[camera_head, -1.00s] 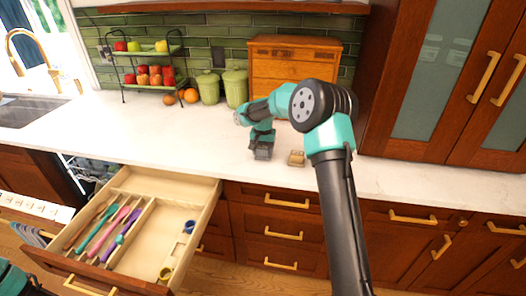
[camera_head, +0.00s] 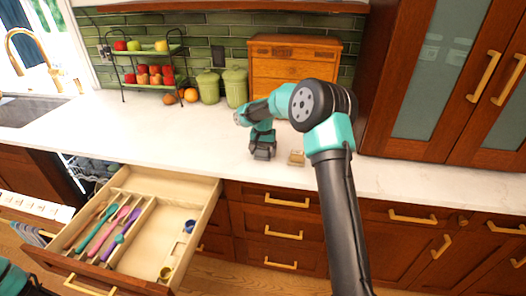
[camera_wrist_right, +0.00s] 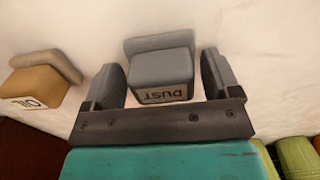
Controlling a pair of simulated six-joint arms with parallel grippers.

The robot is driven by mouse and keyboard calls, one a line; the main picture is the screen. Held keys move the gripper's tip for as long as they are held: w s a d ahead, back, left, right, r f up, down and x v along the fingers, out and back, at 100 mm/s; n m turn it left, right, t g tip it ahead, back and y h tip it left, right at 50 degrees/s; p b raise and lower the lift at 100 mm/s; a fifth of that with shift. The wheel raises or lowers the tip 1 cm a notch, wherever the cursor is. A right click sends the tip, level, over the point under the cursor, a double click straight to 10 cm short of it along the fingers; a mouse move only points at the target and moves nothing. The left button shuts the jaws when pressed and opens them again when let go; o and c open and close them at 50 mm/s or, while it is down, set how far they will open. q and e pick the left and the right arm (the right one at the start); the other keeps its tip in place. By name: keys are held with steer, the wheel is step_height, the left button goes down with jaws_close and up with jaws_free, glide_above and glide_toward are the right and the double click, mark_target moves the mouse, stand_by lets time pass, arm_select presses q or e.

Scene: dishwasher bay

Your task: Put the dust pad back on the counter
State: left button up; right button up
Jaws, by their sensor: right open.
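The grey dust pad (camera_wrist_right: 160,72), marked DUST, rests on the white counter (camera_wrist_right: 250,45) in the right wrist view. My right gripper (camera_wrist_right: 162,82) is open, with one finger on each side of the pad and a gap visible at both sides. In the head view my right gripper (camera_head: 263,151) is low over the counter (camera_head: 215,150), left of a small tan block; the dust pad is hard to tell from the dark fingers there. Part of my left arm shows at the lower left; its gripper is out of frame.
The tan pad (camera_head: 296,158), whose label looks like OIL in the wrist view (camera_wrist_right: 38,86), sits close beside. A wooden drawer box (camera_head: 290,65) and green canisters (camera_head: 236,86) stand behind. An open cutlery drawer (camera_head: 150,225) juts out at left. The counter at right is clear.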

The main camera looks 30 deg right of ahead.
step_height(320, 180, up, 12)
stand_by(0.6)
stand_by(1.7)
